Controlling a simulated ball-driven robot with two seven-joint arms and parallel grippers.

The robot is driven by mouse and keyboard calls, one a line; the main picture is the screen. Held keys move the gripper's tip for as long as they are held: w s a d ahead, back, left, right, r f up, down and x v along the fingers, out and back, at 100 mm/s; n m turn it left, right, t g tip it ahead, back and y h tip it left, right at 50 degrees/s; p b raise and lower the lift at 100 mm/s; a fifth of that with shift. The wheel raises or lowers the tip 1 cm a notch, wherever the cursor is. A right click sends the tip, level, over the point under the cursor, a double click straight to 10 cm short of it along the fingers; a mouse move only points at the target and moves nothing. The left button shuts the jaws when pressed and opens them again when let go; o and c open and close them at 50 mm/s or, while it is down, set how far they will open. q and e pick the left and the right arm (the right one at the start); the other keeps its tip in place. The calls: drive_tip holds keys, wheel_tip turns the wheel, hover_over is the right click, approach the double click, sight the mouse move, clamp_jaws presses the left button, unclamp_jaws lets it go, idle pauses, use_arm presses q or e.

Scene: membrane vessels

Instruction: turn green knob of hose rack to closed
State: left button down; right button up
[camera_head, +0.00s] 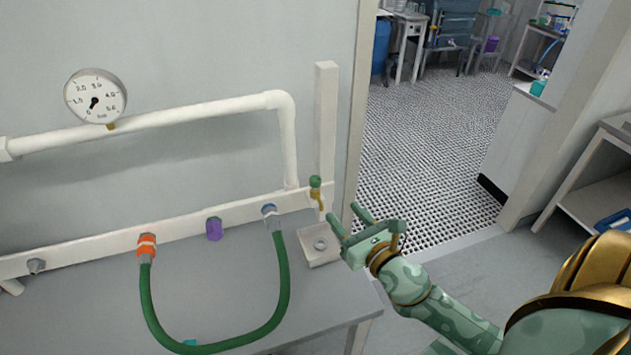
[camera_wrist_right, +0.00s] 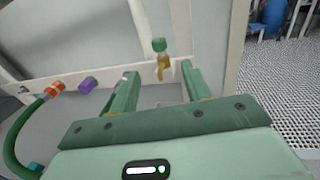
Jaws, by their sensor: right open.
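The green knob (camera_head: 315,182) sits on top of a small brass tap (camera_head: 317,198) at the right end of the white hose rack rail (camera_head: 190,231). In the right wrist view the green knob (camera_wrist_right: 158,45) and brass tap (camera_wrist_right: 163,67) show beyond and between my fingers. My right gripper (camera_head: 345,217) is open and empty, just right of and below the tap, with its fingers pointing toward it. The wrist view also shows the open right gripper (camera_wrist_right: 160,82), apart from the knob. My left gripper is not in view.
A small white basin (camera_head: 319,247) lies below the tap. A gauge (camera_head: 95,96) and white pipe are above. A doorway opens right.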

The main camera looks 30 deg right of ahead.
sight(318, 185)
drive_tip(key=w, duration=1.3)
drive_tip(key=shift+w+d+p, duration=0.25)
drive_tip(key=shift+w+p, duration=0.05)
drive_tip(key=c, duration=1)
